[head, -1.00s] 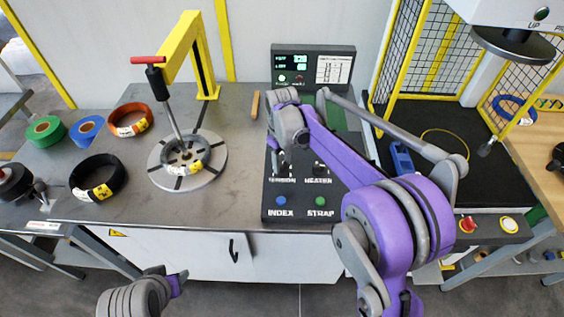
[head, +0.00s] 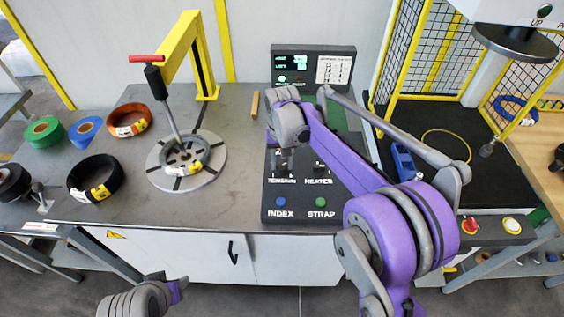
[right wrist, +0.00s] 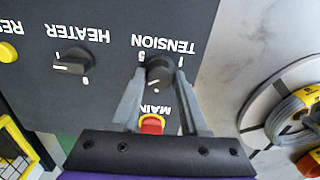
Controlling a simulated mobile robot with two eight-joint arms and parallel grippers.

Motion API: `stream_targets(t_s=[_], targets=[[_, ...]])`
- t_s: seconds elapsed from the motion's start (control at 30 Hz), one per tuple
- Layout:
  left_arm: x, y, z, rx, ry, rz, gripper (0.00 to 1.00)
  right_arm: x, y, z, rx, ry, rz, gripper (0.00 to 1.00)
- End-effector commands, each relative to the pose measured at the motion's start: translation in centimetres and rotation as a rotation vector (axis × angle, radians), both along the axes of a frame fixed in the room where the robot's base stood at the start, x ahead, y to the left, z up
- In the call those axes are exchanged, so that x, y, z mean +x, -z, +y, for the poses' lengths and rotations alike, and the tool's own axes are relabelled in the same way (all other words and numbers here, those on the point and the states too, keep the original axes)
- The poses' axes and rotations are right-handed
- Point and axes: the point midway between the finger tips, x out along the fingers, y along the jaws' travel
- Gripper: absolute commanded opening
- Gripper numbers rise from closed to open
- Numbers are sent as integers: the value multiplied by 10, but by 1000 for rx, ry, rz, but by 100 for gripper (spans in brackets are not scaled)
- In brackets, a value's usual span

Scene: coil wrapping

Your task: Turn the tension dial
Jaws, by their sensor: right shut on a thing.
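The tension dial (right wrist: 158,73) is a dark round knob under the upside-down word TENSION in the right wrist view. My right gripper (right wrist: 159,82) has one finger on each side of the dial and is shut on it. In the head view my right gripper (head: 281,160) is over the tension spot of the black control panel (head: 312,198), and the arm hides part of the panel. My left gripper (head: 178,286) is low at the bottom left, away from the panel; its jaw state is unclear.
The heater dial (right wrist: 73,62) and a red and yellow main switch (right wrist: 151,124) are close to the right gripper. A display unit (head: 312,66) stands behind the panel. A round turntable (head: 186,162) with a coil is to the left. Bare table lies between.

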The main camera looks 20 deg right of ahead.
Motion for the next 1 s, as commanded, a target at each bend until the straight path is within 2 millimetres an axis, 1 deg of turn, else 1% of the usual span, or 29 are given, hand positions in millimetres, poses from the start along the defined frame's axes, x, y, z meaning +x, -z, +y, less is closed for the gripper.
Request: stream_targets(t_s=[0.23, 0.63, 0.67, 0.7, 0.77, 0.8, 1.0], targets=[[0, 0, 0, 0, 0, 0, 50, 0, -1, 0, 0, 45, -1, 0], [0, 0, 0, 0, 0, 0, 50, 0, -1, 0, 0, 50, -1, 0], [0, 0, 0, 0, 0, 0, 50, 0, -1, 0, 0, 50, -1, 47], [0, 0, 0, 0, 0, 0, 50, 0, -1, 0, 0, 49, -1, 54], [0, 0, 0, 0, 0, 0, 50, 0, -1, 0, 0, 49, -1, 65], [0, 0, 0, 0, 0, 0, 50, 0, 0, 0, 0, 49, -1, 72], [0, 1, 0, 0, 0, 0, 50, 0, 0, 0, 0, 49, -1, 73]])
